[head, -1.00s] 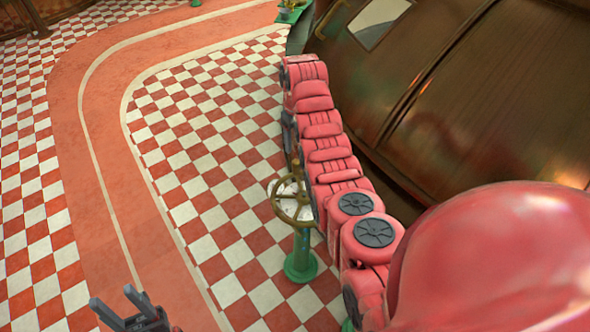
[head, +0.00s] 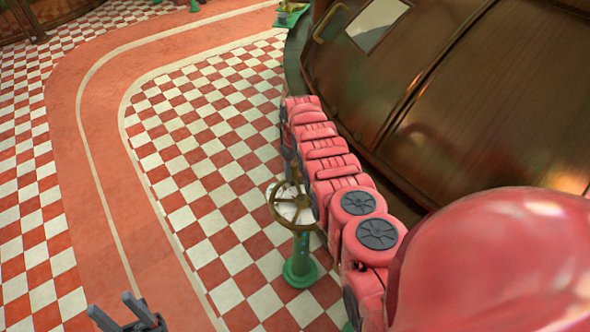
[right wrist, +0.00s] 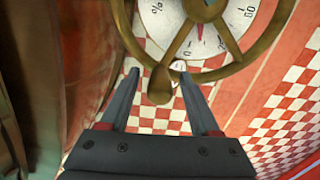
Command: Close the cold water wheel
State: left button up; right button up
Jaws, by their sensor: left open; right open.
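A brass hand wheel (head: 271,212) with a white dial (head: 287,211) stands on a green post (head: 301,245); no cold water label is readable. In the right wrist view, the wheel (right wrist: 262,65) fills the top, with the numbered dial (right wrist: 215,45) and a red needle behind its spokes. My right gripper (right wrist: 158,74) is open, its fingertips at the near rim, one on each side of a rounded brass spoke end or knob. I cannot tell whether they touch it. My left gripper (head: 113,304) is open and empty at the lower left, far from the wheel.
A large copper kettle body (head: 480,95) rises close to the right of my right arm. The red and white checkered floor (head: 205,180) and pink path (head: 90,170) left of the wheel are clear. Another green fixture (head: 290,15) stands at the back.

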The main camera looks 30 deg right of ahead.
grip_shut()
dwell(1.4)
